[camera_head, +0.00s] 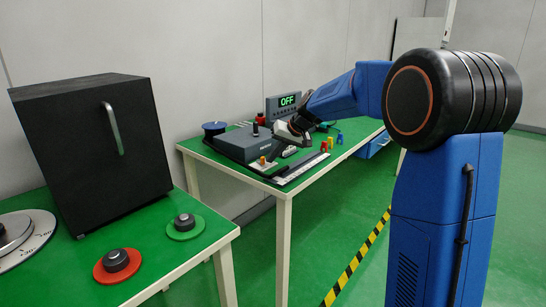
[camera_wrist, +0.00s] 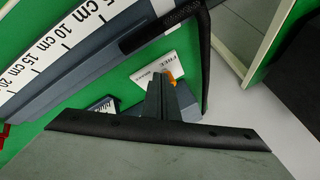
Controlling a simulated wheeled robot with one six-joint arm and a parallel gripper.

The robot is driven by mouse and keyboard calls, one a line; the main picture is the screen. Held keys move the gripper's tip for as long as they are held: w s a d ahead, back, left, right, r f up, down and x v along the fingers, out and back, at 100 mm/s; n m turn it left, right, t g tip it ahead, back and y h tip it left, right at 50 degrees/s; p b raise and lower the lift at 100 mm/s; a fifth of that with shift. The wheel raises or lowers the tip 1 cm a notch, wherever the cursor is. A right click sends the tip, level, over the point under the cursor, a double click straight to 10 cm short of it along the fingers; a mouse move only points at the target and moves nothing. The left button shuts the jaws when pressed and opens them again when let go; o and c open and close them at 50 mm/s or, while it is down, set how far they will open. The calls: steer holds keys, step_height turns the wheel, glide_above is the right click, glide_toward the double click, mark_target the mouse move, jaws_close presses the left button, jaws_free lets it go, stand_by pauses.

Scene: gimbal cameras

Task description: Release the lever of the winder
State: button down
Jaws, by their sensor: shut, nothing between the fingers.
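The winder appears to be the grey box (camera_head: 237,145) on the far green table in the head view. An orange piece (camera_head: 262,160) stands on a white plate at its front, probably the lever. In the wrist view the orange piece (camera_wrist: 172,76) shows just beyond my fingertips, partly hidden by them, beside a white label (camera_wrist: 150,74) reading "FREE". My gripper (camera_wrist: 161,82) is shut with nothing between its fingers. It points down at the label; I cannot tell whether it touches the lever.
A ruler strip (camera_wrist: 65,45) and a black bar (camera_wrist: 160,25) lie close to the fingers. An "OFF" display (camera_head: 287,101), a blue spool (camera_head: 213,128) and red and yellow pieces (camera_head: 328,143) share the table. A black cabinet (camera_head: 90,150) stands on the nearer table.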

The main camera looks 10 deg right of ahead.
steer(key=shift+s, duration=0.15)
steer(key=shift+s, duration=0.6)
